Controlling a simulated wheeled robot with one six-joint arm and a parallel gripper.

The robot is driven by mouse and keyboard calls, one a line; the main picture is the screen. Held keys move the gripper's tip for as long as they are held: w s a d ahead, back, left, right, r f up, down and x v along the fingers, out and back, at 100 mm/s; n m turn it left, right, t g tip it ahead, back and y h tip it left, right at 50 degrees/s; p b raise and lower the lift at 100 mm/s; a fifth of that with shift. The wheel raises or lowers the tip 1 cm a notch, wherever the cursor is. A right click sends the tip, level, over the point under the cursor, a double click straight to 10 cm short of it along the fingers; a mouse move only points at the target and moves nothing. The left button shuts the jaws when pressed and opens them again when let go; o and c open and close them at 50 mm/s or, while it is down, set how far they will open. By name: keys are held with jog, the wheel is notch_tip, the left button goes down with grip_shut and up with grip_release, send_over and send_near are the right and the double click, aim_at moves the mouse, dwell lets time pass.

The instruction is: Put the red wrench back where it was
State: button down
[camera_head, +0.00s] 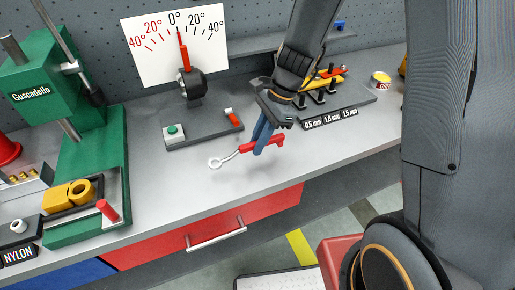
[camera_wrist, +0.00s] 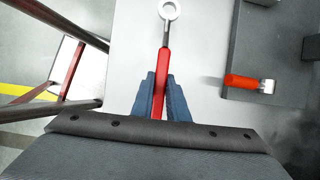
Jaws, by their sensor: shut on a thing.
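The red wrench (camera_head: 247,147) has a red handle and a pale ring end, which points left in the head view. My gripper (camera_head: 264,141) is shut on its handle, over the front part of the grey bench (camera_head: 180,203). In the wrist view the red wrench (camera_wrist: 163,65) lies between the blue fingertips (camera_wrist: 162,97), with its ring end pointing away from my gripper. I cannot tell whether the wrench touches the bench.
A grey base with a dial gauge (camera_head: 193,86), green button and red-handled lever (camera_head: 233,119) stands behind the wrench. A dark rack (camera_head: 352,94) with pegs and size labels is at right. A green press (camera_head: 62,78) stands left. The bench front between them is clear.

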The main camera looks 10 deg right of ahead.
jog(key=shift+f, duration=1.55)
jog(key=c, duration=1.7)
grip_release()
jog(key=shift+f, duration=0.1)
jog(key=b+v, duration=0.1)
jog(key=v, duration=1)
jog(key=shift+w+d+r+b, duration=0.1)
jog(key=shift+r+b, duration=0.25)
jog(key=shift+r, duration=0.05)
jog(key=shift+s+d+r, duration=0.1)
jog(key=shift+s+d, duration=0.1)
jog(key=shift+d, duration=0.05)
jog(key=s+d+n+t+h, duration=0.1)
jog(key=s+d+n, duration=0.1)
jog(key=n, duration=0.3)
jog(key=s+d+f+n+h, duration=0.1)
jog(key=s+d+n+h, duration=0.1)
jog(key=n, duration=0.3)
jog(key=s+d+f+n+t+h, duration=0.1)
jog(key=s+d+n, duration=0.3)
jog(key=shift+s+n+t, duration=0.25)
jog(key=shift+n+t, duration=0.05)
jog(key=shift+n, duration=0.1)
